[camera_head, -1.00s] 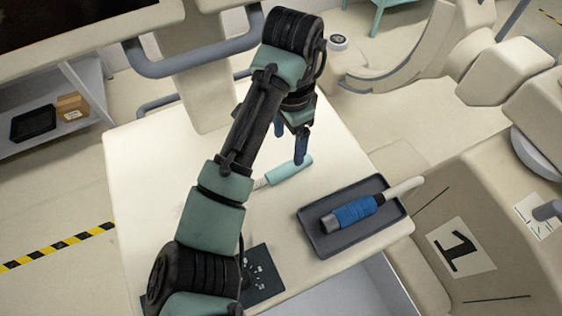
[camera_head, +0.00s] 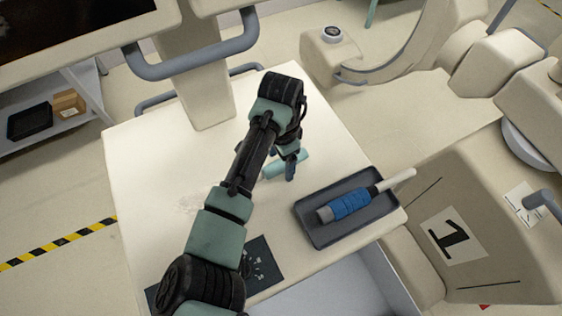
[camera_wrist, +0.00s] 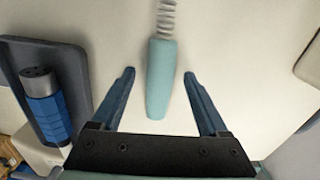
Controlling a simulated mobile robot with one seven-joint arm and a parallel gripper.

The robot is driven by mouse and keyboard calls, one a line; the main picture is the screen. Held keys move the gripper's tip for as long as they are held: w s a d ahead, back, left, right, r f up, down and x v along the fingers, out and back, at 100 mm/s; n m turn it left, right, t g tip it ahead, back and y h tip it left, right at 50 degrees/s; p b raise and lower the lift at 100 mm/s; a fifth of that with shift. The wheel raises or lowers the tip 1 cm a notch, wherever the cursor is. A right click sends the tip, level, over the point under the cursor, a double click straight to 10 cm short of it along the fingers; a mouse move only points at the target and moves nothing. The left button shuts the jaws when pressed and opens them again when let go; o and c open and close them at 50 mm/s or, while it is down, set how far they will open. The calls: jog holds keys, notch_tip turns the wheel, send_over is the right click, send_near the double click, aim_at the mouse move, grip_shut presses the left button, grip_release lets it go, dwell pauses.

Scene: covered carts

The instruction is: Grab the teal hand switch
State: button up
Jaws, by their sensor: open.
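The teal hand switch (camera_wrist: 161,82) lies on the pale cart top, a smooth teal cylinder with a coiled pale cord at its far end. In the wrist view it sits between the two blue fingers of my open gripper (camera_wrist: 158,88), with a gap on each side. In the head view the teal hand switch (camera_head: 292,164) is partly hidden by my gripper (camera_head: 290,170), which is just over it. I cannot tell how far above the top the fingertips are.
A dark tray (camera_head: 322,236) with a blue-wrapped cylinder (camera_head: 350,204) stands to the right of the switch; it also shows at the left in the wrist view (camera_wrist: 83,75). A dark printed sheet (camera_head: 262,268) lies near the front edge. The cart top (camera_head: 150,170) is clear on the left.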

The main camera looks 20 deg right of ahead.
grip_shut()
dwell(0.3)
